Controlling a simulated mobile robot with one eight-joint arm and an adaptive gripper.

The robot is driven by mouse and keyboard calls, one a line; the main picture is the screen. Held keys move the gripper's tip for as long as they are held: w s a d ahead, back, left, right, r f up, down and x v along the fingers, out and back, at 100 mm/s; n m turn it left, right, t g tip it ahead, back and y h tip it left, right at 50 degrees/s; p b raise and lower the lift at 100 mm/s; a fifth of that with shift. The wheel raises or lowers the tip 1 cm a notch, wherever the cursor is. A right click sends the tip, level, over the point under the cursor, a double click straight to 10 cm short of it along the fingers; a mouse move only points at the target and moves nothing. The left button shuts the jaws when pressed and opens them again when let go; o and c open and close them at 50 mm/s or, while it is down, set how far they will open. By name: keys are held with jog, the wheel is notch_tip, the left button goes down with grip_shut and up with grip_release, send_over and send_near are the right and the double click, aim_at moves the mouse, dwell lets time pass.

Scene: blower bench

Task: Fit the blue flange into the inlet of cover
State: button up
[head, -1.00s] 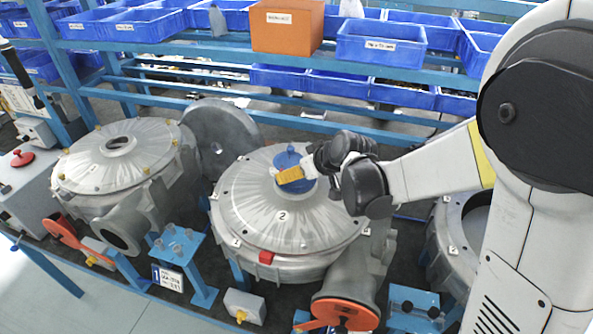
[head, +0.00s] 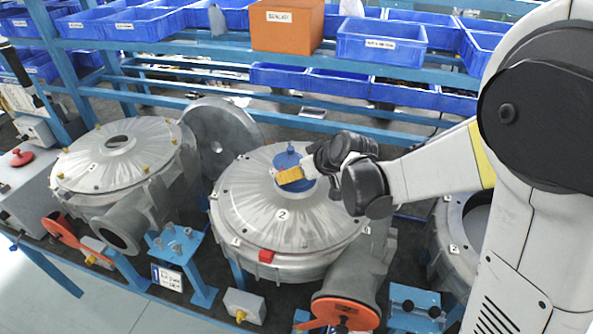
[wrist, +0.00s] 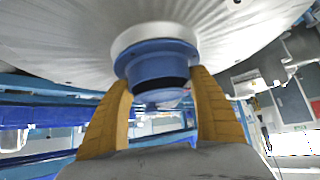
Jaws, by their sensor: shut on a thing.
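The cover (head: 262,215) is a grey ribbed cone marked 2, lying on the middle blower housing. The blue flange (head: 285,158) is at the inlet at its top centre. In the wrist view the blue flange (wrist: 160,66) meets the pale inlet collar (wrist: 152,32) of the cover; how deep it sits is hidden. My gripper (head: 291,175) reaches in from the right, with a yellow finger beside the flange. In the wrist view my gripper (wrist: 161,82) has its yellow fingers on either side of the flange, shut on it.
A second blower with a ribbed cover (head: 115,155) stands at left, with a grey disc (head: 222,138) leaning behind. An open housing (head: 462,235) is at right. An orange box (head: 287,27) and blue bins (head: 382,45) fill the shelf behind. A red-orange round cap (head: 345,313) is in front.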

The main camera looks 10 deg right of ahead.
jog(key=shift+f, duration=0.1)
jog(key=o, duration=1.4)
jog(key=shift+o, duration=0.2)
jog(key=v, duration=1.2)
